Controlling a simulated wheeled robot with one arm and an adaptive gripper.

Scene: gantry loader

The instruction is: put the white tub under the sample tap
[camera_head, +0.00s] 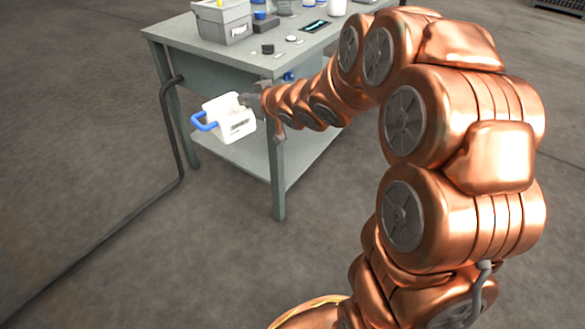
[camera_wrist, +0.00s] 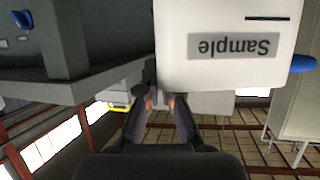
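The white tub (camera_head: 230,118) hangs in the air at the near left corner of the grey table, slightly tilted. Its blue handle (camera_head: 204,122) points left. My gripper (camera_head: 246,99) meets the tub's upper right edge and looks shut on it; the fingertips are partly hidden. In the wrist view the tub (camera_wrist: 225,75) is large, with an upside-down "Sample" label, and my gripper's fingers (camera_wrist: 156,95) are at its edge. A blue knob (camera_head: 288,76) shows at the table's front, partly behind my arm; I cannot tell whether it belongs to the sample tap.
The grey table (camera_head: 185,35) carries a grey bin (camera_head: 225,25), a dark round cap (camera_head: 267,49), a small dark display (camera_head: 316,27) and several containers. A lower shelf (camera_head: 225,145) is below. A dark pipe (camera_head: 181,150) runs down the table's left and along the floor.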

